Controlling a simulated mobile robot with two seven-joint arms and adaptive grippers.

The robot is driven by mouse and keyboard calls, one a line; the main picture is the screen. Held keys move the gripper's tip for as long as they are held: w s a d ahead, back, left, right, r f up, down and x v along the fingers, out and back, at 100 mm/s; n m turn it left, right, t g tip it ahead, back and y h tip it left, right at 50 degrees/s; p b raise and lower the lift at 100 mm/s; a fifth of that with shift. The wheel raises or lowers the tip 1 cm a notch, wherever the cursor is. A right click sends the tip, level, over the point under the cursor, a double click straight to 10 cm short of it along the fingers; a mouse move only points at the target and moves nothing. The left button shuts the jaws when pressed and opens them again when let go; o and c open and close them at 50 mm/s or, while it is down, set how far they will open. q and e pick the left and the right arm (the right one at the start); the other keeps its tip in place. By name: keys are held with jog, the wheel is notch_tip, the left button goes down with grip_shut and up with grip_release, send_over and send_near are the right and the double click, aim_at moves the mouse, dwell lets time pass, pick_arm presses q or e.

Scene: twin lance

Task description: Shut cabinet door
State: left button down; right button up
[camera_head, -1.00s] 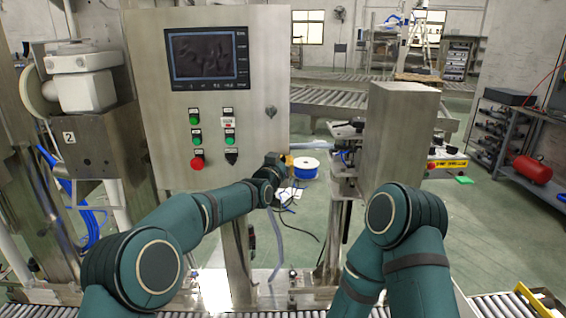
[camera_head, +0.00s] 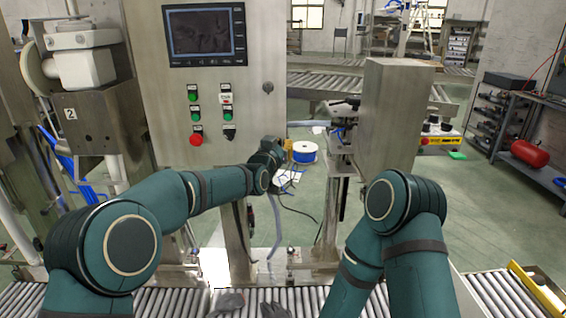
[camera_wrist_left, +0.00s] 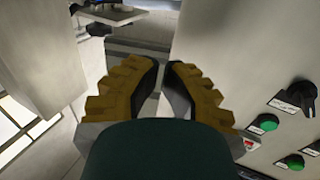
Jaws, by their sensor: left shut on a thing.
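The cabinet door (camera_head: 163,98) is a grey metal panel with a dark screen, green buttons and a red button. It faces me at the left of centre in the head view, and its inner side is hidden. My left gripper (camera_head: 285,151) is at its lower right edge. In the left wrist view the yellow ridged fingers (camera_wrist_left: 165,67) are close together at the door's edge, shut on it, with the door panel (camera_wrist_left: 245,60) and its buttons on the right.
A grey metal box (camera_head: 395,115) on a post stands to the right of the door. A roller conveyor (camera_head: 180,302) crosses the front, with dark grey objects (camera_head: 230,303) on it. A blue-rimmed spool (camera_head: 304,152) lies behind the gripper. Open floor (camera_head: 455,200) lies at the right.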

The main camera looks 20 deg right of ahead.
pick_arm(q)
jog(key=s+a, duration=0.2)
jog(key=s, duration=0.5)
jog(key=s+a+f+n+g+y, duration=0.1)
jog(key=s+a+f+g+y, duration=0.15)
jog(key=a+f, duration=0.5)
jog(key=s+a+f+n+g+y, duration=0.1)
jog(key=s+a+f+n, duration=0.2)
jog(key=f, duration=0.8)
jog(key=s+a+f+g+y, duration=0.25)
jog(key=a+f, duration=0.35)
jog(key=f, duration=0.4)
jog(key=s+a+f+n+g, duration=0.1)
jog(key=s+a+f, duration=0.3)
jog(key=s, duration=0.4)
jog(key=s+a+f+n+g, duration=0.2)
jog(key=s+a+f+g, duration=0.1)
jog(key=s, duration=0.5)
jog(key=s+a+f+n+g, duration=0.1)
jog(key=s+a+f+g, duration=0.1)
jog(key=s+a+f, duration=0.3)
jog(key=s+f, duration=0.2)
jog(key=s, duration=0.2)
jog(key=shift+a+n+g+y, duration=0.15)
jog(key=shift+n+g+y, duration=0.25)
